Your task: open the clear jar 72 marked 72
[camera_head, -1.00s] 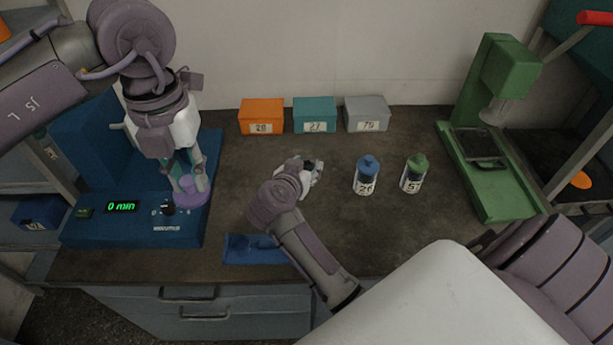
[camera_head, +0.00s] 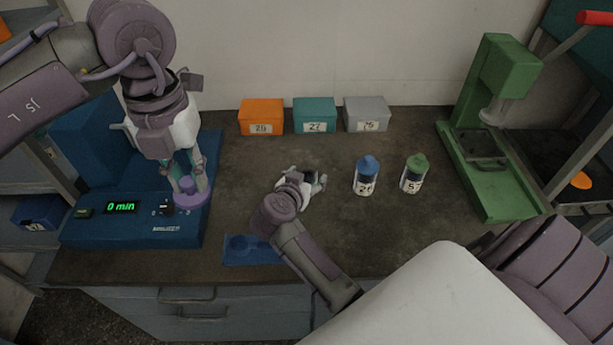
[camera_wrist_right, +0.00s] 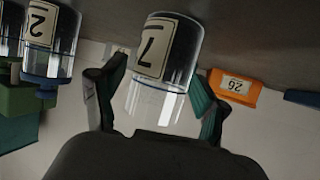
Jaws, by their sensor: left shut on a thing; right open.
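A clear jar (camera_wrist_right: 168,48) with a white label showing a 7 is in the right wrist view, upside down in the picture. It stands between the two spread fingers of my right gripper (camera_wrist_right: 160,78), with the rest of its number out of sight. My right gripper (camera_head: 318,183) is open over the middle of the bench in the head view, where the jar is hidden or too small to tell.
A blue-capped jar (camera_head: 367,177) and a green-capped jar (camera_head: 414,175) stand right of my right gripper. Orange (camera_head: 261,112), teal (camera_head: 314,112) and grey (camera_head: 367,110) boxes line the wall. A blue tray (camera_head: 265,253) lies at the front; a green press (camera_head: 510,190) stands right.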

